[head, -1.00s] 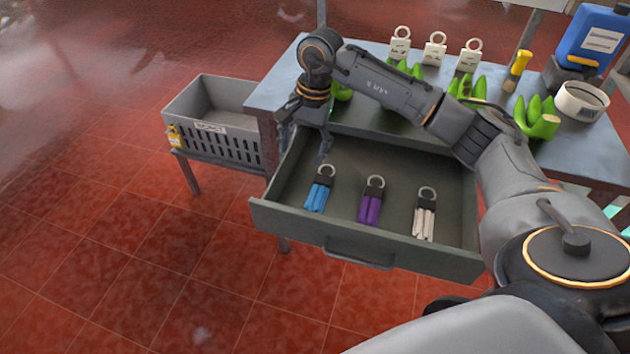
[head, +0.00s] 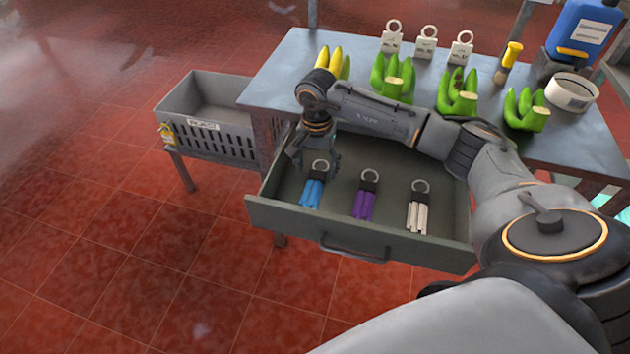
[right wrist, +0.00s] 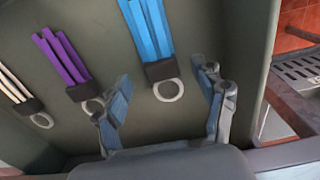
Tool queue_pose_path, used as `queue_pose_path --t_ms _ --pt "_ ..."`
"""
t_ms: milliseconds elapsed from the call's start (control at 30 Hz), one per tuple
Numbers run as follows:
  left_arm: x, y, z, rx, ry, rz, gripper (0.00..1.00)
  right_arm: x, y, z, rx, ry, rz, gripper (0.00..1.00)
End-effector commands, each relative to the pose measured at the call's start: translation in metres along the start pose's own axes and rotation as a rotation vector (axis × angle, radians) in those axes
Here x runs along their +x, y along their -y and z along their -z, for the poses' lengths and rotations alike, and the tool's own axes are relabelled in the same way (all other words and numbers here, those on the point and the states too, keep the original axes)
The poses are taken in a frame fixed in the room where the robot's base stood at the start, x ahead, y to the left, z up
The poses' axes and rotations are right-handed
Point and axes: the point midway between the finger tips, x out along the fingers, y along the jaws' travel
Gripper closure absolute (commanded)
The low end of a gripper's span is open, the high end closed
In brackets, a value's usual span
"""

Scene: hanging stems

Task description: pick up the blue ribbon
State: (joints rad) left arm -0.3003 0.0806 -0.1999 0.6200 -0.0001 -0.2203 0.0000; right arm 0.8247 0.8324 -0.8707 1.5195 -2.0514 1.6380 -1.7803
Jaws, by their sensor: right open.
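The blue ribbon (head: 312,193) lies in the open drawer (head: 345,243), the leftmost of three ribbon bundles, with a dark clip and a light ring at its far end. In the right wrist view the blue ribbon (right wrist: 148,30) is at the top middle, its ring just beyond and between the fingertips. My right gripper (head: 322,172) is over the ring end of it; in the right wrist view the gripper (right wrist: 163,80) is open and empty, fingers on either side of the ring. My left gripper is not in view.
A purple ribbon (head: 364,203) and a white ribbon (head: 418,212) lie to the right in the drawer. Green banana bunches (head: 392,80), yellow bananas (head: 333,62) and white tags (head: 391,40) are on the table (head: 290,75). A grey crate (head: 210,95) stands at the left.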

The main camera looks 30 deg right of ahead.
Motion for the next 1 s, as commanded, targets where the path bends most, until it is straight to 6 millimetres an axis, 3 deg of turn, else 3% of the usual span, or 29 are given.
queue_pose_path --t_ms 200,467,700,1000 --pt "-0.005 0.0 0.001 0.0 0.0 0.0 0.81 0.026 0.0 -0.002 0.0 0.002 0.0 0.3" --pt "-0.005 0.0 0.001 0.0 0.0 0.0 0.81 0.028 0.0 -0.002 0.0 0.0 0.001 0.3" --pt "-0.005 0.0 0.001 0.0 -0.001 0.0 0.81 0.028 0.0 -0.002 0.0 0.0 0.001 0.76" --pt "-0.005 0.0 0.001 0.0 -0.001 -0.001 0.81 0.028 0.0 -0.001 0.0 0.0 0.001 0.76"
